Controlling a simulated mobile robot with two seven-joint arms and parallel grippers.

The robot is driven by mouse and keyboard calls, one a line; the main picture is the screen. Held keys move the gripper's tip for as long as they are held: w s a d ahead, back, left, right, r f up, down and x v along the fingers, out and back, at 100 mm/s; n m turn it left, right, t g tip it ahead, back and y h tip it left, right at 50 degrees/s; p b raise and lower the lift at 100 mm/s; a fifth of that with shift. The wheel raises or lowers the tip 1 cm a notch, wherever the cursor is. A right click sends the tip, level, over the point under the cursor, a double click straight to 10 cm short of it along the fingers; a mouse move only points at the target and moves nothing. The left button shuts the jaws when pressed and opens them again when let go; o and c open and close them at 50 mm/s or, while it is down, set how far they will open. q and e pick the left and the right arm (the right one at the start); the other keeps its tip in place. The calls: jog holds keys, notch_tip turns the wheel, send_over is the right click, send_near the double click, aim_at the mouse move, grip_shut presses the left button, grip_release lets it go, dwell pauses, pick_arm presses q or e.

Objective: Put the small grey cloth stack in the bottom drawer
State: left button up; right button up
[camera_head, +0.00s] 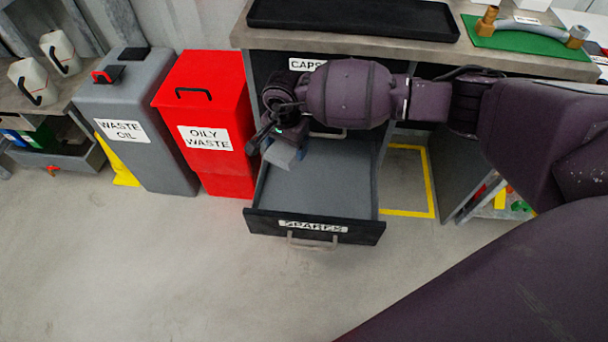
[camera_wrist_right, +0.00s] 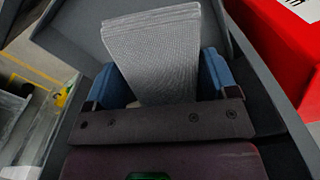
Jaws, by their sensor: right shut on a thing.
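The small grey cloth stack (camera_wrist_right: 155,50) is between the blue fingertips of my right gripper (camera_wrist_right: 168,82) in the right wrist view. In the head view my right gripper (camera_head: 280,145) is shut on the cloth stack (camera_head: 281,154) over the back left part of the open bottom drawer (camera_head: 330,195). The drawer is labelled SPARES, is pulled out and looks empty. Whether the stack touches the drawer floor cannot be told. My left gripper is not in view.
A red OILY WASTE bin (camera_head: 210,120) stands close to the drawer's left side. A grey WASTE OIL bin (camera_head: 135,125) is farther left. The worktop (camera_head: 400,57) with a black tray (camera_head: 352,15) lies above the drawer. The floor in front is clear.

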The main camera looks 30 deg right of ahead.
jog(key=b, duration=0.4)
send_over(290, 191)
jog(key=f, duration=1.2)
jog(key=shift+s+f, duration=0.2)
jog(key=shift+f, duration=0.2)
jog(key=shift+w+f, duration=0.1)
jog(key=shift+f, duration=0.25)
notch_tip(290, 191, down, 5)
jog(key=shift+r+b, duration=0.1)
jog(key=shift+b, duration=0.7)
jog(key=shift+f, duration=0.35)
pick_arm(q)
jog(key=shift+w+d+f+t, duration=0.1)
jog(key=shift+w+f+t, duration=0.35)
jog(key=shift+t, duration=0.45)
